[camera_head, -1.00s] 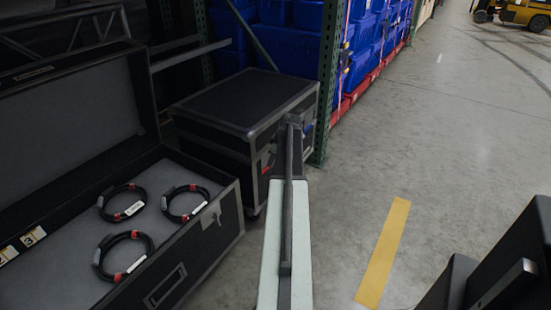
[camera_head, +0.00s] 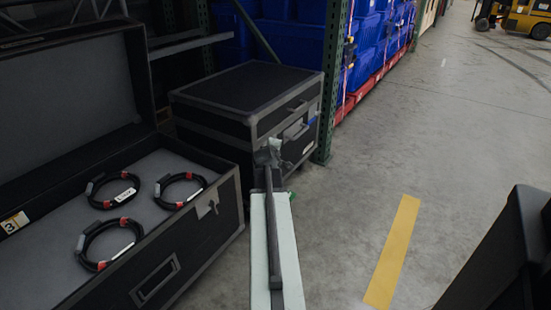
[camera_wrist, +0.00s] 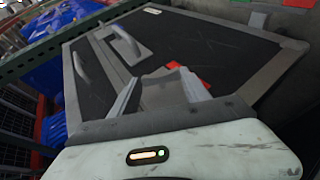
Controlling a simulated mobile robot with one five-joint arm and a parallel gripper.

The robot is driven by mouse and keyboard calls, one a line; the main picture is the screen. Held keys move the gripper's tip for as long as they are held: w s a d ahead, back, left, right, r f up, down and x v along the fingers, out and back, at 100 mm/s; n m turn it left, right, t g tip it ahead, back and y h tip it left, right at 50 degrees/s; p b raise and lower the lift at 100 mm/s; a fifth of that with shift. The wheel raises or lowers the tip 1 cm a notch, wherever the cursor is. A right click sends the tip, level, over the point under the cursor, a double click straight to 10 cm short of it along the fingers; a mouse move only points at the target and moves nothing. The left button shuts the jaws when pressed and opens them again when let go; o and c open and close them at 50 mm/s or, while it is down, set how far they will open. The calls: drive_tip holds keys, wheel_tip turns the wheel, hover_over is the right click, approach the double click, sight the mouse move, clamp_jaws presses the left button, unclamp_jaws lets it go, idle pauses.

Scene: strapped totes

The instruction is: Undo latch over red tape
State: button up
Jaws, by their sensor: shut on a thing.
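A closed black case (camera_head: 246,88) with grey edging stands beyond my arm in the head view. My gripper (camera_head: 268,152) is at its front, by the left end of that face. In the wrist view the case front (camera_wrist: 215,45) fills the middle. Small pieces of red tape (camera_wrist: 174,65) show just beyond my gripper (camera_wrist: 160,80). The jaws are closed on a small grey part at the red tape, which I take to be the latch; the jaws mostly hide it. I cannot tell whether the latch is still fastened.
An open case (camera_head: 170,270) with several coiled cables (camera_head: 102,243) lies at left. A green rack post (camera_head: 334,80) and blue totes (camera_head: 376,45) stand behind. The floor (camera_head: 440,130) at right is clear, with a yellow stripe (camera_head: 393,250).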

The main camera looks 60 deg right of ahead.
drive_tip(key=shift+s+f+h+b, duration=0.1)
drive_tip(key=shift+f+h+b, duration=0.3)
drive_tip(key=shift+b, duration=0.45)
drive_tip(key=shift+r+h, duration=0.25)
drive_tip(key=shift+h, duration=0.05)
drive_tip(key=o, duration=1.3)
drive_tip(key=shift+o, duration=0.4)
drive_tip(key=shift+a, duration=0.1)
